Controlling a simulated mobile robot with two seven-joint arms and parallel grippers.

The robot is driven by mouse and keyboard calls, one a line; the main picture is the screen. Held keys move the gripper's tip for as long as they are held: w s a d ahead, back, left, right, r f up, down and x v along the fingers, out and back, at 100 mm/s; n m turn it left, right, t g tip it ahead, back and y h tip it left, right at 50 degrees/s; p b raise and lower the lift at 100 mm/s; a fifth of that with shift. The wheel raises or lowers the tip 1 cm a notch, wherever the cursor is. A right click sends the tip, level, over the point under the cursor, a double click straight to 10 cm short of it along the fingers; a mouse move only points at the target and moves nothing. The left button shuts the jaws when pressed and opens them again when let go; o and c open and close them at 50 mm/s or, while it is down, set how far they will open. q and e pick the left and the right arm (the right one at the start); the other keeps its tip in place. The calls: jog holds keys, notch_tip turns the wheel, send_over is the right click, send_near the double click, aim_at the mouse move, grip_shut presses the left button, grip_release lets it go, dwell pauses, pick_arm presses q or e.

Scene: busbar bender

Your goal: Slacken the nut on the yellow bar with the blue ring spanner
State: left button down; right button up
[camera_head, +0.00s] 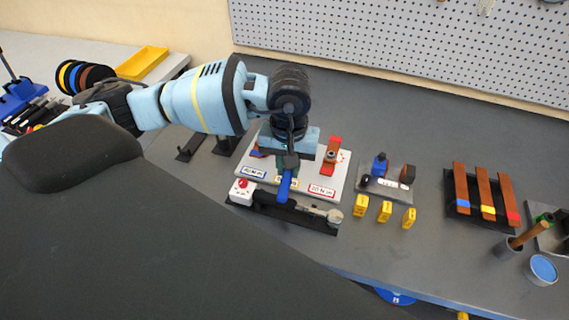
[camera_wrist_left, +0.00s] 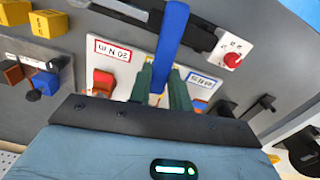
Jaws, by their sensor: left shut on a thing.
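My left gripper (camera_head: 287,168) is over the middle of the white board (camera_head: 322,184), pointing down. In the left wrist view its two green fingers (camera_wrist_left: 163,88) are shut on the blue ring spanner (camera_wrist_left: 172,38). The spanner's blue handle (camera_head: 285,187) sticks out toward the front edge of the board. A small yellow patch (camera_wrist_left: 154,99) shows between the fingers, probably the yellow bar. The nut and the spanner's ring end are hidden by the gripper, so I cannot tell whether the ring is around the nut. My right gripper is not in view.
A red-marked bar (camera_head: 332,152) stands on the board's right. A black torque tool (camera_head: 290,208) lies along the front. Several yellow blocks (camera_head: 385,211) and a grey tray (camera_head: 392,190) are to the right, then a rack of copper bars (camera_head: 483,190). The back of the bench is clear.

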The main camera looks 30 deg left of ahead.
pick_arm(q)
jog(key=shift+d, duration=0.15)
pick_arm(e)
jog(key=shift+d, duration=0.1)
pick_arm(q)
jog(key=shift+w+d+n, duration=0.3)
jog(key=shift+d+n, duration=0.15)
jog(key=shift+n, duration=0.35)
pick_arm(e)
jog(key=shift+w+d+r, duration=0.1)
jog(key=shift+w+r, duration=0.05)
pick_arm(q)
jog(key=shift+d, duration=0.1)
jog(key=shift+w+d+n, duration=0.25)
jog(key=shift+d+n, duration=0.15)
jog(key=shift+n, duration=0.2)
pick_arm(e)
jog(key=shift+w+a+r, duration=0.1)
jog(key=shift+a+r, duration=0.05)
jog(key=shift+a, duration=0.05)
pick_arm(q)
jog(key=shift+w+d+n, duration=0.35)
jog(key=shift+d+n, duration=0.1)
jog(key=shift+n, duration=0.15)
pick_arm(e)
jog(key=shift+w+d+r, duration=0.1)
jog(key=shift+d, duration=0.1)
